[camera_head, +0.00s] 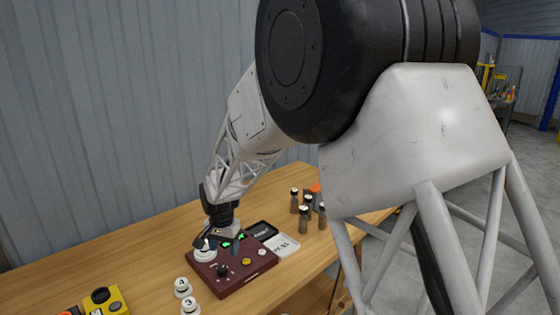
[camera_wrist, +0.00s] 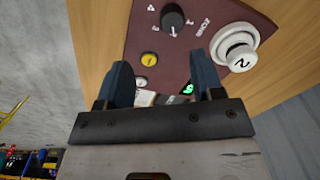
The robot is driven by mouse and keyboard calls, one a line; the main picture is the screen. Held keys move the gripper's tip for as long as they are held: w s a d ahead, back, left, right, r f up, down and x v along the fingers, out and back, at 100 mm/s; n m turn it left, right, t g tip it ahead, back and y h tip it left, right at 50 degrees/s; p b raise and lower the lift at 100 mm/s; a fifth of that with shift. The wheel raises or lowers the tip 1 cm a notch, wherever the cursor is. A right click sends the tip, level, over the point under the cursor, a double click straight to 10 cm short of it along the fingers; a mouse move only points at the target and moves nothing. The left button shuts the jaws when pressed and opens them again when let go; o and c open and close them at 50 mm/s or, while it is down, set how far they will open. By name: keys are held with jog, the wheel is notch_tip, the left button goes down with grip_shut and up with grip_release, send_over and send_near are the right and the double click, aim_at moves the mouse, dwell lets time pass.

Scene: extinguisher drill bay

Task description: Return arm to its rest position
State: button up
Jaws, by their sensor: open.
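My gripper (camera_wrist: 165,85) is open in the wrist view, with its two dark blue fingers apart and nothing seen between them but the panel behind. In the head view my gripper (camera_head: 222,243) hangs at the end of my arm over the dark red control panel (camera_head: 228,283), near its back. A white round piece marked 2 (camera_wrist: 237,48) sits at the panel's corner. Part of the panel is hidden behind my gripper.
The panel stands on a wooden bench (camera_head: 140,250) against a grey corrugated wall (camera_head: 110,110). Two white numbered pieces (camera_head: 183,288) stand in front of the panel. A yellow box (camera_head: 117,303) is at the lower left. Several dark bottles (camera_head: 304,220) and a white tray (camera_head: 284,245) are to the right.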

jog(key=s+d+r+n+t, duration=0.1)
jog(key=s+d+r, duration=0.65)
jog(key=d, duration=0.45)
jog(key=s+d+r, duration=0.6)
jog(key=d+r, duration=0.2)
jog(key=d, duration=0.3)
jog(key=s+d+r+n, duration=0.1)
jog(key=s+d, duration=0.6)
jog(key=s, duration=0.5)
jog(key=s+d+r+t, duration=0.1)
jog(key=s+d, duration=0.7)
jog(key=s, duration=0.3)
jog(key=shift+s+n+t, duration=0.3)
jog(key=shift+s+n, duration=0.05)
jog(key=shift+n, duration=0.05)
